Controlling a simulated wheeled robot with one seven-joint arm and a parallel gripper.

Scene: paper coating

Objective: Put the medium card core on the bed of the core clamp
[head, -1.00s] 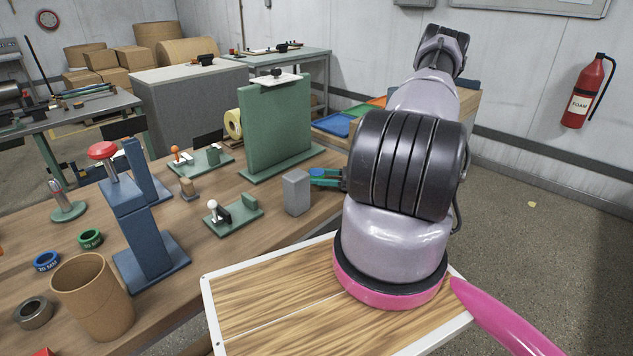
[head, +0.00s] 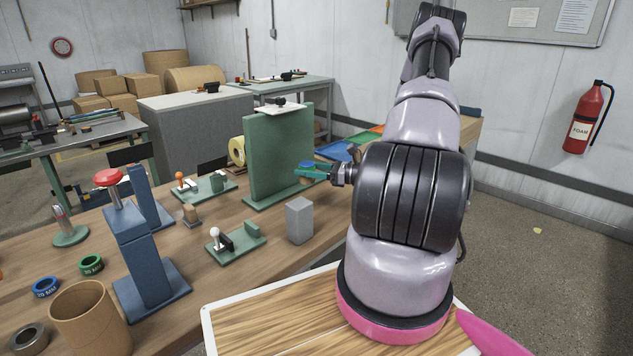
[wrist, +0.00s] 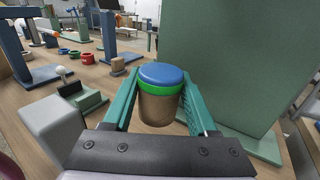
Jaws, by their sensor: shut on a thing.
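My gripper (wrist: 160,100) is shut on a brown card core (wrist: 159,108) with a green band and a blue top, held upright between the teal fingers. In the head view my gripper (head: 313,171) and the core's blue top (head: 308,165) are in front of the tall green panel, above the bench. A low green fixture with a white-knobbed lever (head: 214,233) stands to the left on the bench; it also shows in the wrist view (wrist: 82,98). A similar orange-knobbed fixture (head: 208,191) is farther back. I cannot tell for certain which is the core clamp.
A grey block (head: 299,222) stands right of the white-knobbed fixture. The green panel (head: 280,150) rises close to my gripper. A blue press with a red knob (head: 148,265), a cardboard tube (head: 90,320) and coloured rings (head: 91,265) are at left. A small brown plug (head: 190,214) stands between the fixtures.

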